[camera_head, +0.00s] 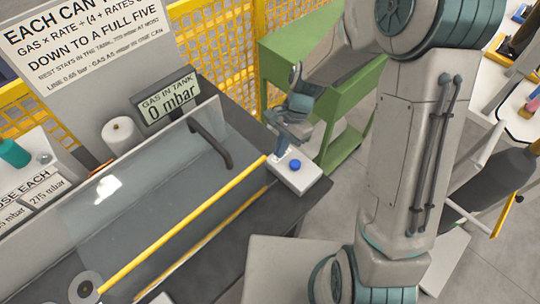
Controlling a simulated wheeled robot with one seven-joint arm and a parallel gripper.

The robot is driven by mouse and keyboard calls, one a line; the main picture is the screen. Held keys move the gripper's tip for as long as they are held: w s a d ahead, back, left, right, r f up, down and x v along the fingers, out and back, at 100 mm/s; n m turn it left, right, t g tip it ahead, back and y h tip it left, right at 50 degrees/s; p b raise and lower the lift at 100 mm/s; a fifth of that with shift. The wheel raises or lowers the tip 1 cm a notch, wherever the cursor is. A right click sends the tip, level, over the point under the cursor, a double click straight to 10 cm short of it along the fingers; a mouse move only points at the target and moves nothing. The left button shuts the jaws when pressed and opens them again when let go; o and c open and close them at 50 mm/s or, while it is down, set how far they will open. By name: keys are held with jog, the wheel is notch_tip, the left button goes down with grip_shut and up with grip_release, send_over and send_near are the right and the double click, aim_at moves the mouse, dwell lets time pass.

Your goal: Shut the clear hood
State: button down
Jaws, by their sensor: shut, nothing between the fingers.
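The clear hood (140,210) is a see-through panel over the dark bench at the left. A yellow bar (185,222) runs along its front edge, from lower left to upper right. A second yellow strip (205,238) shows just below that bar; whether the hood is fully down I cannot tell. My gripper (277,152) is shut and empty, near the right end of the yellow bar. It points down above a white box with a blue button (295,164). Whether the fingers touch the bar or the box is too small to tell.
A display reading 0 mbar (168,101) stands on a dark bracket behind the hood, beside a white roll (120,135). A large sign (85,40) stands at the back left. A green cabinet (345,125) and yellow mesh fence (218,35) are behind my arm. Grey floor shows at right.

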jog(key=s+a, duration=0.1)
jog(key=s+a+p, duration=0.1)
jog(key=s, duration=0.1)
jog(key=shift+s+a+f, duration=0.1)
jog(key=shift+a+f, duration=0.25)
jog(key=shift+f, duration=0.05)
